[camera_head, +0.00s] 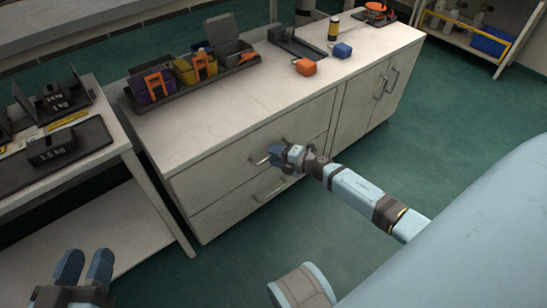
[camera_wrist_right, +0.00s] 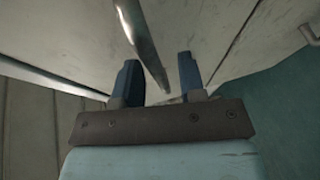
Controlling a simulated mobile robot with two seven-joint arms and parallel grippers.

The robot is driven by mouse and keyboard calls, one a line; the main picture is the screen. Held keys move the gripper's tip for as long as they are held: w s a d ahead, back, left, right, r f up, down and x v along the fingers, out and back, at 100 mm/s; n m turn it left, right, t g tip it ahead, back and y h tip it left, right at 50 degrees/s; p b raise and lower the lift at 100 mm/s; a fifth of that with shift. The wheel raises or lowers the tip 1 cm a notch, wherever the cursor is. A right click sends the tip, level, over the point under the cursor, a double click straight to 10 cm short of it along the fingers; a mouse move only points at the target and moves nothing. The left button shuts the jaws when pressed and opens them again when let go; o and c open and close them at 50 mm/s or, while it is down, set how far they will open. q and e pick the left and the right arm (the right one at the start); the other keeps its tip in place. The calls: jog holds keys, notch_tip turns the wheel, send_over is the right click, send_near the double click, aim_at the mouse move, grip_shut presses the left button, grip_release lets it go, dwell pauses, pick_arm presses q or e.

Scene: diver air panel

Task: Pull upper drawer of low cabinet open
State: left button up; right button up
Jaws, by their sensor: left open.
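The low cabinet (camera_head: 305,80) has a pale top and two drawers at its left end. The upper drawer (camera_head: 212,178) looks shut, its front flush with the cabinet face. Its bar handle (camera_head: 260,161) is partly hidden by my right gripper (camera_head: 276,156). In the right wrist view the handle (camera_wrist_right: 138,38) runs between the two blue fingers of this gripper (camera_wrist_right: 158,64), with gaps showing beside it, so the gripper is open around the handle. My left gripper (camera_head: 85,265) is open and empty at the lower left, away from the cabinet.
The lower drawer (camera_head: 215,212) with its own handle (camera_head: 270,192) sits just below. A side table (camera_head: 120,140) with weights stands left of the cabinet. A tray (camera_head: 205,87) of boxes and orange and blue blocks are on the cabinet top. Green floor in front is clear.

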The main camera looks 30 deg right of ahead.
pick_arm(q)
jog(key=shift+w+r, duration=0.1)
pick_arm(e)
jog(key=shift+w+a, duration=0.15)
jog(key=shift+w, duration=0.2)
grip_shut()
jog(key=shift+s, duration=0.15)
